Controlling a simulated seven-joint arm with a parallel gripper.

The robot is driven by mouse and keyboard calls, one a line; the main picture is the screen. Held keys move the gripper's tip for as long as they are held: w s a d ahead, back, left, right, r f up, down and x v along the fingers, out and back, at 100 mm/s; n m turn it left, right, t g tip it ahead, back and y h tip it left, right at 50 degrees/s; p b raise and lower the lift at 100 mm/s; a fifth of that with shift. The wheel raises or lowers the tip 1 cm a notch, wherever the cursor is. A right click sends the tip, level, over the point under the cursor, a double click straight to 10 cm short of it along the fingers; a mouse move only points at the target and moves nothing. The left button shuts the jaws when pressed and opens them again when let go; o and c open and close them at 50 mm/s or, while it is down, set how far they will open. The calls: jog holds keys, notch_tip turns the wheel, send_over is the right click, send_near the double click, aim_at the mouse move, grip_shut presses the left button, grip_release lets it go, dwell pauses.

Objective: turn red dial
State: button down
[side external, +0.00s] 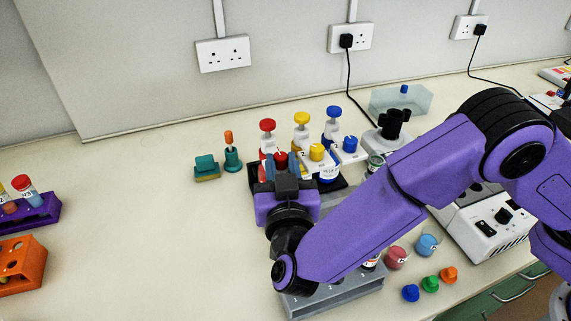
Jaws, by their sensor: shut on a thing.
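The red dial (281,157) is a small red knob on the front of the left, red-topped unit in a row of three on a black tray. My gripper (282,168) is at this dial, with a finger on either side of it and closed on it. The fingers and the purple gripper body hide the lower part of the dial and much of the unit's front. The red top (267,125) of that unit stands clear above the gripper.
The yellow dial (317,152) and blue dial (350,144) sit close to the right. A grey rack (330,301) lies below my arm. Several coloured caps and a white device (492,231) are at the right.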

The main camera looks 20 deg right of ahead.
jog(key=m+g+h, duration=0.1)
jog(key=m+h, duration=0.1)
jog(key=h, duration=0.1)
jog(key=a+m+g+h, duration=0.1)
jog(key=m+h, duration=0.1)
jog(key=h, duration=0.1)
jog(key=shift+w+g, duration=0.2)
jog(key=shift+g, duration=0.2)
jog(key=shift+w+a+m+g+h, duration=0.1)
jog(key=shift+m+g+h, duration=0.8)
jog(key=shift+h, duration=0.05)
jog(key=shift+w+a+m+g+h, duration=0.1)
jog(key=shift+m+g+h, duration=0.8)
jog(key=shift+h, duration=0.05)
jog(key=shift+w+r, duration=0.1)
jog(key=c, duration=0.9)
grip_release()
jog(key=shift+d, duration=0.1)
jog(key=shift+o, duration=0.2)
notch_tip(320, 180, up, 7)
jog(key=s+a, duration=0.1)
jog(key=a, duration=0.1)
jog(key=shift+s+a, duration=0.25)
jog(key=shift+s, duration=0.15)
